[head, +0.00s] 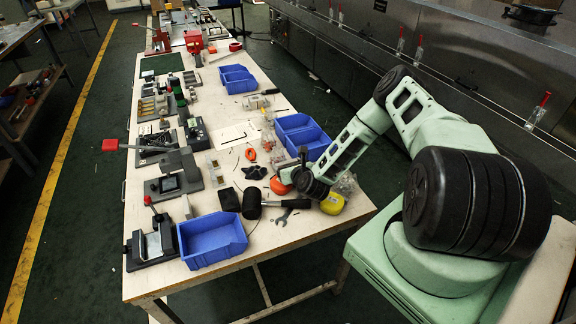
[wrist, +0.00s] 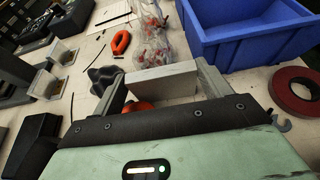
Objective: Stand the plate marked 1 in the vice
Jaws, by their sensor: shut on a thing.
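My gripper (wrist: 162,88) is shut on a flat, pale beige plate (wrist: 158,80), held between its two grey fingers in the wrist view. I can read no number on the plate's visible face. What looks like the vice (head: 152,246), a dark base with grey jaws and a red-knobbed handle, stands at the bench's front left corner, well apart from my gripper.
A blue bin (head: 212,240) stands right beside the vice. A black mallet (head: 252,204), a spanner (head: 294,204) and a yellow tape measure (head: 332,204) lie between there and my arm. More blue bins (head: 303,135) stand behind. Several fixtures (head: 180,172) line the left edge.

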